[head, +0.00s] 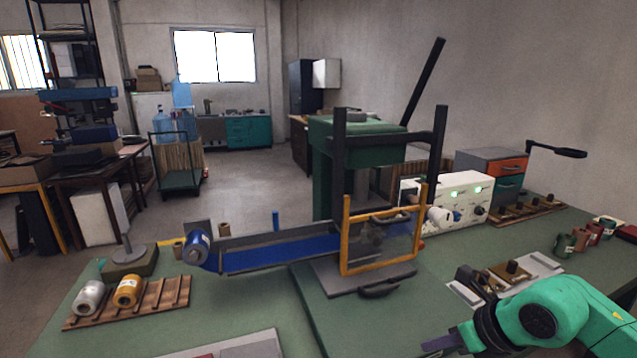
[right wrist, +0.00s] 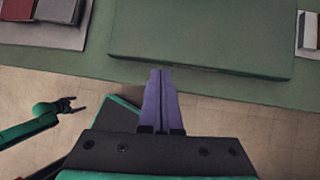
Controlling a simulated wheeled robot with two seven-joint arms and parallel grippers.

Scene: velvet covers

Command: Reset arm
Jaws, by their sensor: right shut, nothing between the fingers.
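My right gripper (head: 440,343) is low at the right of the head view, just in front of the green bench's near edge. In the right wrist view its two purple fingers (right wrist: 160,100) lie together, shut and empty, pointing towards the bench edge with floor under them. My left arm does not show in the head view. A green arm with a small dark gripper (right wrist: 70,103), which I take as my left, shows at the left of the right wrist view, over the floor and too small to read.
The green bench (head: 240,310) carries a press with a yellow-framed guard (head: 343,240), a blue belt (head: 280,252) and a wooden rack (head: 165,308) with spools. A grey plate with small parts (head: 540,266) lies beyond my right arm. The floor before the bench is open.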

